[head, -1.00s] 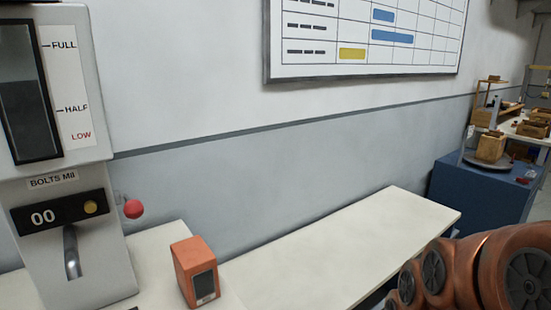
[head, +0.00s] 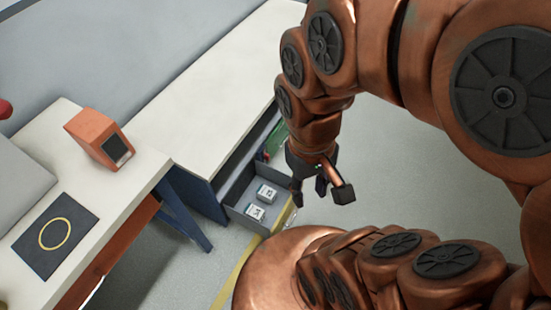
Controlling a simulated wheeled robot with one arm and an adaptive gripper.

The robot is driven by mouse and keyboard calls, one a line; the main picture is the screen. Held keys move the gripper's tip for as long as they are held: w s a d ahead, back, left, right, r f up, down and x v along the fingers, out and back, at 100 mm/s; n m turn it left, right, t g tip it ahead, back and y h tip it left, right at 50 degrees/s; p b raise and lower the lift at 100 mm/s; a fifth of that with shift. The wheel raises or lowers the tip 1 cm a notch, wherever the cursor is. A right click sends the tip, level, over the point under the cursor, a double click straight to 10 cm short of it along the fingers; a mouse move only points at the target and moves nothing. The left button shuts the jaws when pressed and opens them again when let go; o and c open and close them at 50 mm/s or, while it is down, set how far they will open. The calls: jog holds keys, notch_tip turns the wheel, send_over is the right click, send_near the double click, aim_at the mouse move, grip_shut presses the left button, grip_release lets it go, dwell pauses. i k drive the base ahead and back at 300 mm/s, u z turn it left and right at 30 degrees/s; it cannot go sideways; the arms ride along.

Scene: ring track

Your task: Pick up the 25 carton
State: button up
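Two small white cartons lie in an open grey drawer (head: 236,190) under the long bench. One carton (head: 266,194) is farther back and the other carton (head: 255,212) is nearer. Both have dark printed marks, too small to tell surely which is the 25 carton. My gripper (head: 321,191) hangs to the right of the drawer in the picture, its fingers spread apart and empty. It does not appear to touch either carton. Part of the drawer's right side lies behind my gripper and arm.
A long white bench top (head: 215,75) is clear above the drawer. A green item (head: 275,139) shows at the drawer's far end. An orange box with a dark panel (head: 98,139) and a dark mat with a yellow ring (head: 55,235) sit on the left table. Grey floor is open at right.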

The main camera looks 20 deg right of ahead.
aim_at(264, 194)
jog(key=k, duration=1.2)
jog(key=z, duration=0.4)
jog(key=i, duration=0.7)
jog(key=u, duration=0.1)
